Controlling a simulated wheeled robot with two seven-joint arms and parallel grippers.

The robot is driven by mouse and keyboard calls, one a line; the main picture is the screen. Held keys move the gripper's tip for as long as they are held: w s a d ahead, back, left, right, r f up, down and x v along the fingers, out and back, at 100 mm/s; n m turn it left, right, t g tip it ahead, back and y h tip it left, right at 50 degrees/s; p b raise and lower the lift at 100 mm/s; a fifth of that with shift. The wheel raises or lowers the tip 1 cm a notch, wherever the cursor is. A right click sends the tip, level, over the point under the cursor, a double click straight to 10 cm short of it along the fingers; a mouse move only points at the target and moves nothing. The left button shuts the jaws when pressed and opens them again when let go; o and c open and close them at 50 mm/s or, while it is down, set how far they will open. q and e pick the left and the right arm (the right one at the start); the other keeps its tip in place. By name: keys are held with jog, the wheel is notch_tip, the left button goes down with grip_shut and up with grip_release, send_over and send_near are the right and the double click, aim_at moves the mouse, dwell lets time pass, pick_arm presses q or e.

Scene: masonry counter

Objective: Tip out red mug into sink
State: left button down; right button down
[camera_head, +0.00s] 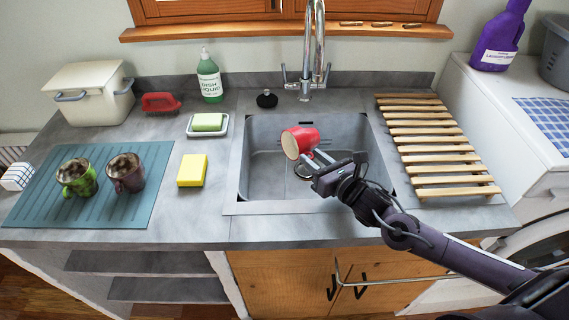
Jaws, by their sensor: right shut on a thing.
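The red mug (304,138) is over the grey sink (268,187), tilted on its side with its pale opening facing down and to the left. My right gripper (318,163) reaches in from the lower right and is shut on the mug. The fingers hide part of the mug's lower side, and I cannot tell exactly what part they grip. No liquid stream is visible. The sink basin looks empty apart from its drain, which lies partly behind the gripper. My left gripper is not in view.
A tall tap (313,60) rises behind the sink. A wooden slatted rack (430,145) lies to its right. A yellow sponge (192,170), a soap dish with a green bar (207,123) and a teal mat (125,208) with two filled mugs are to the left.

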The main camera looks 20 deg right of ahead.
aim_at(312, 147)
jog(key=shift+a+r+n+b, duration=0.2)
jog(key=shift+a+n+b, duration=0.1)
jog(key=shift+n, duration=0.3)
dwell(0.6)
jog(key=shift+d+m+p, duration=0.4)
jog(key=shift+m+p, duration=0.25)
jog(key=shift+m, duration=0.05)
jog(key=d+m, duration=0.1)
jog(key=m, duration=0.1)
jog(key=d+m, duration=0.1)
jog(key=m, duration=0.1)
jog(key=w+d+f+m+y, duration=0.1)
jog(key=m, duration=0.1)
jog(key=shift+p, duration=0.3)
jog(key=w+d+r+m+y+p, duration=0.1)
jog(key=w+d+m+p, duration=0.1)
jog(key=d+m, duration=0.5)
jog(key=shift+r+m+t, duration=0.3)
jog(key=shift+m+t, duration=0.1)
jog(key=shift+m, duration=0.7)
